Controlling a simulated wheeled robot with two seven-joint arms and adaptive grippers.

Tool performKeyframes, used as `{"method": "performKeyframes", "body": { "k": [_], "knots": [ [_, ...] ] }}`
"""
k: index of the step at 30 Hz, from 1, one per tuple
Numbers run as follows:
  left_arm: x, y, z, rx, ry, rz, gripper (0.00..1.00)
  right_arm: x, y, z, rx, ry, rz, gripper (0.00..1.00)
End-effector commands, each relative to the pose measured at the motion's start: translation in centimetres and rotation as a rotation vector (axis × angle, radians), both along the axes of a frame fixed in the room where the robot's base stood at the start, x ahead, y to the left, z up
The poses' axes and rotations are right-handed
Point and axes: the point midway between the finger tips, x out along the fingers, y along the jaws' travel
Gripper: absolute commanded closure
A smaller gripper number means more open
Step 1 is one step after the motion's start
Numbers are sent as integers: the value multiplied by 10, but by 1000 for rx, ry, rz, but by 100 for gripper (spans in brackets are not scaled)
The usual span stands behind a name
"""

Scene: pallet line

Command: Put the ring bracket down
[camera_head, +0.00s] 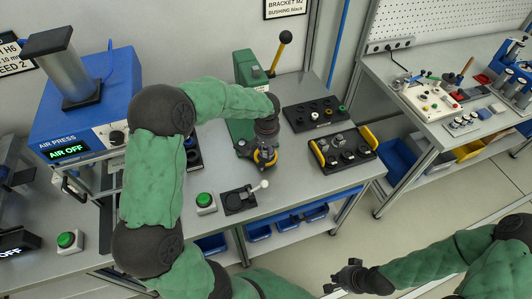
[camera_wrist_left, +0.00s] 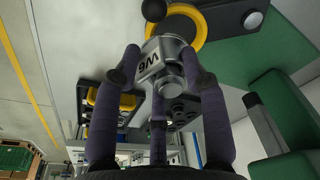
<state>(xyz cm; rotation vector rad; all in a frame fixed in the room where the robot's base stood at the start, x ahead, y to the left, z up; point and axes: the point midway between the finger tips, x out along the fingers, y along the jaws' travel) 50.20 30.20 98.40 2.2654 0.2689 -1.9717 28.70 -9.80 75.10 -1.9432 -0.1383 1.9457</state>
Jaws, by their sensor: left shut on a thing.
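The ring bracket (camera_wrist_left: 170,49) is a silver metal piece with dark lettering, seen close up in the left wrist view. The purple fingers of my left gripper (camera_wrist_left: 165,75) are closed around it. In the head view my left gripper (camera_head: 258,152) is over the bench in front of the green press (camera_head: 243,72), and the bracket is mostly hidden. A yellow ring (camera_wrist_left: 192,22) lies just beyond the bracket in the wrist view; whether they touch I cannot tell. My right gripper (camera_head: 345,279) is open and empty at the lower edge, off the bench.
A tray with yellow handles (camera_head: 370,134) and a dark parts tray (camera_head: 303,117) stand right of the press. A small lever fixture (camera_head: 239,200) and a green button (camera_head: 204,200) are at the front. The blue air press (camera_head: 100,85) is left. Bare bench lies right of the lever fixture.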

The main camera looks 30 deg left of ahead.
Motion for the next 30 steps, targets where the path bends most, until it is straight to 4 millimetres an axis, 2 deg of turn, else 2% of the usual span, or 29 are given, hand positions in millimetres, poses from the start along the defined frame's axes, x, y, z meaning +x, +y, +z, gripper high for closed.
{"method": "performKeyframes", "body": {
  "k": [4,13,19,30],
  "knots": [
    [12,11,-19,0,-2,1,100,0,0,-4,0,0,0,100],
    [22,19,-34,0,-2,1,100,0,0,-6,0,0,0,100],
    [22,20,-62,1,-2,-1,100,0,0,-14,0,0,0,100],
    [23,19,-66,1,-4,0,100,0,0,-16,0,0,0,100]
  ]
}}
